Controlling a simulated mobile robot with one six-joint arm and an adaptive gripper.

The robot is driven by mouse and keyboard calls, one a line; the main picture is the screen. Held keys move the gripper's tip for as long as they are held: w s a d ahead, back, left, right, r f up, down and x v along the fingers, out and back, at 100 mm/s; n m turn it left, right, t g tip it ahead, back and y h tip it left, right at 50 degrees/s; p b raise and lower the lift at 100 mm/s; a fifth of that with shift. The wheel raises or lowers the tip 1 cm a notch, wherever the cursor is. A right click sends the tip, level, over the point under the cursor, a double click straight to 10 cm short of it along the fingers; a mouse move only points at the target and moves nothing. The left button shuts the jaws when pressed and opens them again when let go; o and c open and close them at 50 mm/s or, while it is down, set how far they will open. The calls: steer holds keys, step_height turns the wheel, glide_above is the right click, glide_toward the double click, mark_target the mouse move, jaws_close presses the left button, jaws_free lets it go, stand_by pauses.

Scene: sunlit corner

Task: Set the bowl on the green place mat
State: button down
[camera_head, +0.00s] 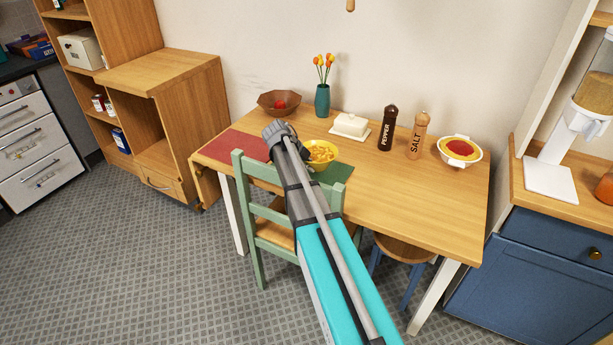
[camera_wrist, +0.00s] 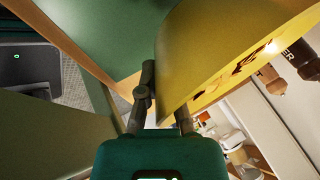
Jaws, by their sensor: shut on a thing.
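The yellow bowl (camera_head: 321,158) holds yellow food pieces and looks upright, over or on the green place mat (camera_head: 338,173) near the table's front edge. The bowl's side (camera_wrist: 215,55) fills the upper right of the wrist view, with the green mat (camera_wrist: 105,35) beside it. My gripper (camera_wrist: 163,105) is shut on the bowl's wall, one finger on each side. In the head view my arm hides the gripper and part of the mat. I cannot tell whether the bowl's base touches the mat.
A green chair (camera_head: 251,220) stands at the table's front, close to my arm. On the table (camera_head: 400,185) are a red mat (camera_head: 236,146), brown bowl (camera_head: 276,107), vase (camera_head: 322,100), butter dish (camera_head: 350,126), pepper mill (camera_head: 388,128), salt mill (camera_head: 418,135) and white dish (camera_head: 446,158).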

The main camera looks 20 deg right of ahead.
steer(key=shift+w+a+f+b, duration=0.2)
steer(key=shift+w+f+b, duration=0.2)
steer(key=shift+f+b, duration=0.2)
step_height(320, 180, down, 3)
steer(key=shift+s+r+b, duration=0.1)
steer(key=shift+r+b, duration=0.05)
steer(key=shift+b, duration=1.1)
steer(key=c, duration=0.8)
jaws_free()
steer(key=shift+r, duration=0.15)
steer(key=p+v, duration=0.9)
steer(key=v, duration=0.2)
steer(key=shift+a+r+p, duration=0.2)
steer(key=shift+r+p, duration=0.1)
steer(key=shift+p, duration=0.1)
